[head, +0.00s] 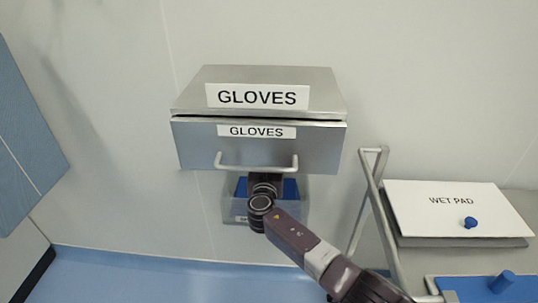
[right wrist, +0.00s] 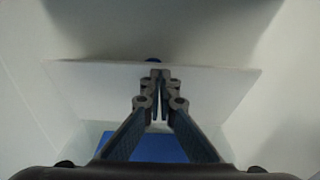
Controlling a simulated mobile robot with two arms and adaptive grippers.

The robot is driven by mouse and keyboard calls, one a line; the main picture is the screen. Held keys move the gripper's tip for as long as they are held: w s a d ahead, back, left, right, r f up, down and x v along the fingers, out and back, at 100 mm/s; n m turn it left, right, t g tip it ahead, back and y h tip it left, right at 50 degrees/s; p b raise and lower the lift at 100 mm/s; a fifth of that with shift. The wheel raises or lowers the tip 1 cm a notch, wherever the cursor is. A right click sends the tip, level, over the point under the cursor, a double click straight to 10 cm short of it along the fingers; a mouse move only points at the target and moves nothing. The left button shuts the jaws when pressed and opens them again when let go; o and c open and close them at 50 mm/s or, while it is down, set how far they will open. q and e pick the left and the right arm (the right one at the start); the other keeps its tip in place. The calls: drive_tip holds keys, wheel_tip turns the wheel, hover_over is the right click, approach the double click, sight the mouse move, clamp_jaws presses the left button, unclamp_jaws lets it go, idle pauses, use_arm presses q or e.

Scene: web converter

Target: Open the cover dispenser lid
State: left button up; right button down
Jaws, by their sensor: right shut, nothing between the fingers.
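A pale flat panel (right wrist: 90,85), which looks like a lid, spans the right wrist view, with a dark blue knob (right wrist: 153,60) at its middle. My right gripper (right wrist: 156,78) is shut and empty, its fingertips in front of the panel just below the knob; I cannot tell whether they touch. In the head view a grey box with blue inside (head: 237,206) hangs on the wall under the gloves dispenser. My right arm reaches up to it and hides its middle and most of its label. The right fingertips are hidden there. My left gripper is not in view.
The steel gloves dispenser (head: 195,145) with a bar handle (head: 255,167) overhangs my right wrist closely. To the right stand a metal frame (head: 366,200) and a white wet pad lid (head: 430,217) with a blue knob (head: 470,222).

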drive_tip(key=shift+r, duration=0.2)
idle(0.4)
drive_tip(key=s, duration=1.2)
drive_tip(key=s+d+f+m+g, duration=0.2)
drive_tip(key=d+f+m, duration=0.1)
drive_tip(key=f, duration=0.7)
drive_tip(key=s+d+f+m+g, duration=0.1)
drive_tip(key=d+f+m+g, duration=0.25)
drive_tip(key=f, duration=0.65)
drive_tip(key=s+d+f+m+g, duration=0.2)
drive_tip(key=s+d+f+m, duration=0.2)
drive_tip(key=s+f, duration=0.5)
drive_tip(key=s+d+f+m+g, duration=0.2)
drive_tip(key=s+d+f+m, duration=0.25)
drive_tip(key=f, duration=0.75)
drive_tip(key=s+d+f+m+g, duration=0.2)
drive_tip(key=s+d+f+m, duration=0.2)
drive_tip(key=s, duration=1)
drive_tip(key=s+d+f+m+g, duration=0.2)
drive_tip(key=s+d+f+m, duration=0.3)
drive_tip(key=s, duration=0.9)
drive_tip(key=s+d+f+m+g, duration=0.2)
drive_tip(key=s+d+f+m, duration=0.2)
drive_tip(key=s+f+m, duration=0.5)
drive_tip(key=s, duration=0.5)
drive_tip(key=shift+s+d+m+p, duration=0.2)
drive_tip(key=shift+d+m+p, duration=0.05)
drive_tip(key=shift+m+p, duration=0.1)
drive_tip(key=shift+g, duration=0.25)
